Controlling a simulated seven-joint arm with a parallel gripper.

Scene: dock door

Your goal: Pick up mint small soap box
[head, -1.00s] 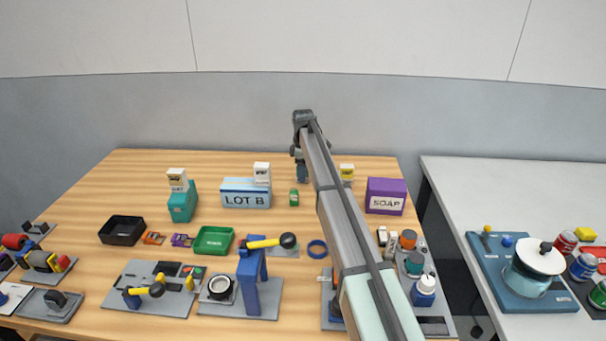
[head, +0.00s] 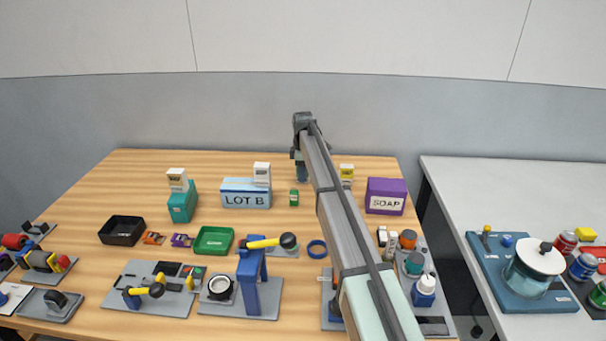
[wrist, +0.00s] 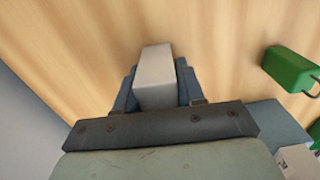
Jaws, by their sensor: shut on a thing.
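My gripper (wrist: 156,85) is shut on a pale grey-white box (wrist: 155,72), which sits between its two blue-grey fingers. The box's face toward the wrist camera is plain, with no label or clear mint tint showing. The held box cannot be made out there. The wrist view does not show clearly whether it touches the table.
The LOT B box (head: 246,198) stands left of my gripper, a purple SOAP box (head: 386,203) right. A teal box (head: 181,208) is farther left. Bare wood lies around the held box.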

